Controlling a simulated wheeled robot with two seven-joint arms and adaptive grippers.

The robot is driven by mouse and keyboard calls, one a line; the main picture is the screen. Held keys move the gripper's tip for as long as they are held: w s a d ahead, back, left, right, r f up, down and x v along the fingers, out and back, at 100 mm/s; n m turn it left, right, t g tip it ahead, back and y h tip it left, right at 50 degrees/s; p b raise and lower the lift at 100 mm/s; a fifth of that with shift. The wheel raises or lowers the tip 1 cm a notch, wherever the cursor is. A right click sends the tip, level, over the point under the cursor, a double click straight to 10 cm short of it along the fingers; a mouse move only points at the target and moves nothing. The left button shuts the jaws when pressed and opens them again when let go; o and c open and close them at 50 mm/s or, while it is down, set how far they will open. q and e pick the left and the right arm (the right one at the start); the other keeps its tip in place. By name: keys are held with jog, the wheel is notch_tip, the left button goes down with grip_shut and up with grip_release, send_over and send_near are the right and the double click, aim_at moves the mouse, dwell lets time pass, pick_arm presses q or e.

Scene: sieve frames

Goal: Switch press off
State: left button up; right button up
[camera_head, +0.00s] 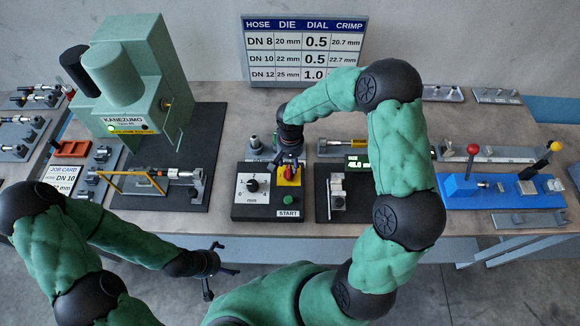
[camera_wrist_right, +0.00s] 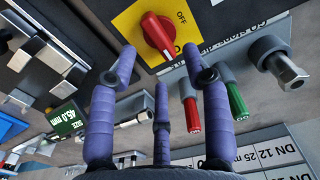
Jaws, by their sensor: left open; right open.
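The press (camera_head: 125,85) is a light green machine at the back left, with a small lit green lamp on its front. My left gripper (camera_head: 222,262) is open and empty in front of the table.
A display box (camera_head: 360,163) and a caliper-like tool stand right of the control box. A blue fixture (camera_head: 500,190) with red and yellow knobs is at the right. Red and green hose-like pieces (camera_wrist_right: 235,105) lie near my right fingers in the wrist view.

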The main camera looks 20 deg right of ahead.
aim_at(290, 169)
jog(key=shift+f, duration=2.05)
grip_shut()
